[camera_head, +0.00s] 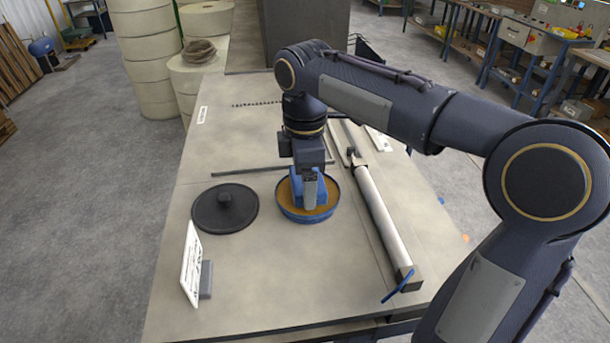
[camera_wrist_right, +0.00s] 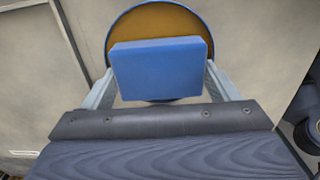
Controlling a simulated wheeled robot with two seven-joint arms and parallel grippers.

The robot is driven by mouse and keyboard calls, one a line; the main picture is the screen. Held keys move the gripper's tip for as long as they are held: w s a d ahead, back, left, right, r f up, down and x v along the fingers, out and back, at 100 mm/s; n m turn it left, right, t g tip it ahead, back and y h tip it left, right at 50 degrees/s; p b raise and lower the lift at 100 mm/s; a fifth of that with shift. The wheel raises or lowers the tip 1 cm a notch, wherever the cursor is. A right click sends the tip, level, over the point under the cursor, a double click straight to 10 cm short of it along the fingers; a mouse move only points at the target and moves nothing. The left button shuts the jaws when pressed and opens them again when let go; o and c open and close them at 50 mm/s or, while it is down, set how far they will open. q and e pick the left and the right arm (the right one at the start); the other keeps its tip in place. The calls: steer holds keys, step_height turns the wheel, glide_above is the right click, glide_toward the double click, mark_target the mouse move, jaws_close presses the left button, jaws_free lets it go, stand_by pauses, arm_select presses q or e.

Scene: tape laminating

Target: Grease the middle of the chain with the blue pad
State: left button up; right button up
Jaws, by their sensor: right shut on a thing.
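My right gripper (camera_head: 309,190) is shut on the blue pad (camera_wrist_right: 160,68), which sits between its two fingers in the wrist view. The gripper points down over a round blue tub (camera_head: 290,213) of brown-orange grease (camera_wrist_right: 186,22). The pad is over or in the tub; I cannot tell whether it touches the grease. A short dark chain (camera_head: 258,104) lies at the far end of the table, partly hidden behind my right arm. My left gripper is not in view.
A dark round lid (camera_head: 225,208) lies left of the tub. A white sign (camera_head: 191,265) stands at the front left. A long grey roller (camera_head: 380,215) lies to the right. A thin dark bar (camera_head: 247,170) lies behind the tub.

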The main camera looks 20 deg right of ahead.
steer(key=shift+f, duration=0.4)
steer(key=shift+f, duration=0.1)
stand_by(1.4)
step_height(320, 180, up, 5)
steer(key=p, duration=0.5)
steer(key=shift+r+p, duration=0.3)
steer(key=shift+r, duration=0.8)
